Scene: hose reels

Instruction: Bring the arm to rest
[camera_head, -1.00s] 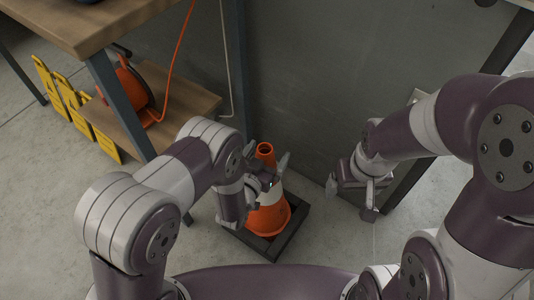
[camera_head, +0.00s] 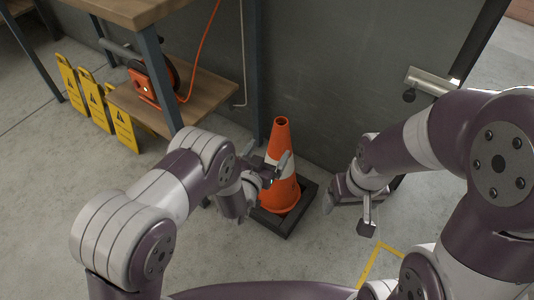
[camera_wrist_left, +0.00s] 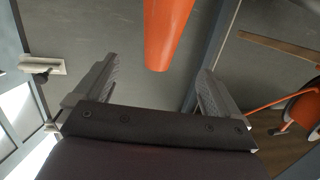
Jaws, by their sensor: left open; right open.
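My left gripper (camera_head: 266,165) is open and empty in the head view, in front of an orange and white traffic cone (camera_head: 281,183). In the left wrist view the gripper's two fingers (camera_wrist_left: 152,85) are spread wide, with the orange cone (camera_wrist_left: 168,30) showing beyond them and nothing held between. I cannot tell whether a finger touches the cone. My right gripper (camera_head: 346,205) is open and empty in the head view, to the right of the cone. Both arms are bent in front of my body.
The cone stands on a dark square base (camera_head: 287,221). A workbench (camera_head: 125,10) with a lower shelf (camera_head: 195,100) is at the left, with an orange hose reel (camera_head: 148,84) on the shelf. Several yellow signs (camera_head: 122,125) stand beside it. A door handle (camera_head: 432,82) is at the right.

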